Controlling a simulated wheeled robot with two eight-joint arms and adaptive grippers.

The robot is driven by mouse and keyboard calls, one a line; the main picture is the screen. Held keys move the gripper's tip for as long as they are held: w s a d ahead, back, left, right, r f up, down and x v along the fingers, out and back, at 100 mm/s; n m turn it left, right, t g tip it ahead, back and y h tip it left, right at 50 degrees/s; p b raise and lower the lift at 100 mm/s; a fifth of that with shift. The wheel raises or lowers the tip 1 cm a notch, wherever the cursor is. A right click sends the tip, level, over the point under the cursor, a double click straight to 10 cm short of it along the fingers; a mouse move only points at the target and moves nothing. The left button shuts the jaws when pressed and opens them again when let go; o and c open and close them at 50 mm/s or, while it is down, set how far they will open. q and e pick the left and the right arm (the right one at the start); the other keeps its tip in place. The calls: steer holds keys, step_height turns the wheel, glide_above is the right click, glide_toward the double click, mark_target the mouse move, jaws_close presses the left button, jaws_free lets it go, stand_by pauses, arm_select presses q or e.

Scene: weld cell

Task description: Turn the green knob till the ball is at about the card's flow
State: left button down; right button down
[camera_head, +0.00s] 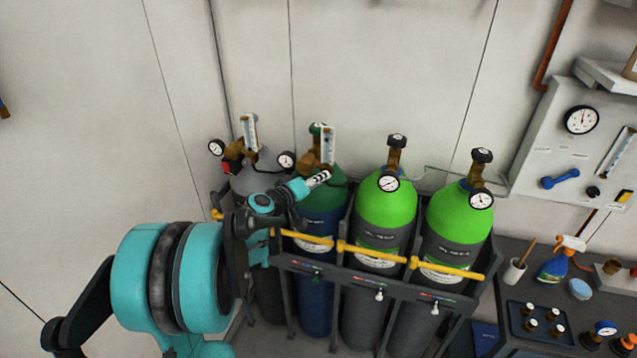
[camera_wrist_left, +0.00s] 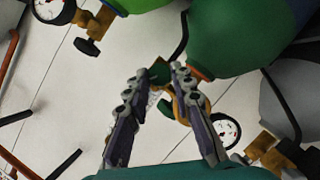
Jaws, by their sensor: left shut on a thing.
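My left gripper (camera_head: 320,179) reaches in from the left to just below the flow tube (camera_head: 328,147) on the dark green-shouldered cylinder (camera_head: 318,222). In the left wrist view its two fingers (camera_wrist_left: 161,73) close on the small green knob (camera_wrist_left: 159,72), beside the brass fitting. In the head view I cannot make out the knob behind the fingertips. The flow tube is upright, with a white scale, but its ball is too small to make out. I cannot pick out a flow card. My right gripper is not in view.
A grey cylinder (camera_head: 247,186) with a second flow tube (camera_head: 249,132) stands at left. Two bright green cylinders (camera_head: 385,213) stand at right. A yellow bar (camera_head: 375,254) crosses the rack's front. A bench with a tray (camera_head: 513,315) and spray bottle (camera_head: 556,265) is at far right.

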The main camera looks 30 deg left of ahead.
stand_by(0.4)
arm_select(q)
steer(key=c, duration=1.3)
jaws_free()
steer(key=shift+s, duration=0.1)
steer(key=v, duration=1.1)
steer(key=shift+s, duration=0.4)
steer(key=s+d+f+m+g+h+b, duration=0.1)
steer(key=d+f+m+g+h+b, duration=0.15)
steer(key=d+f, duration=0.55)
steer(key=s+d+f+m+g+y+b, duration=0.3)
steer(key=s+d+f+m+g+b, duration=0.2)
steer(key=s+d+f, duration=0.7)
steer(key=s+d+m+b, duration=0.2)
steer(key=s+b, duration=0.1)
steer(key=shift+d+f, duration=0.15)
steer(key=shift+d, duration=0.15)
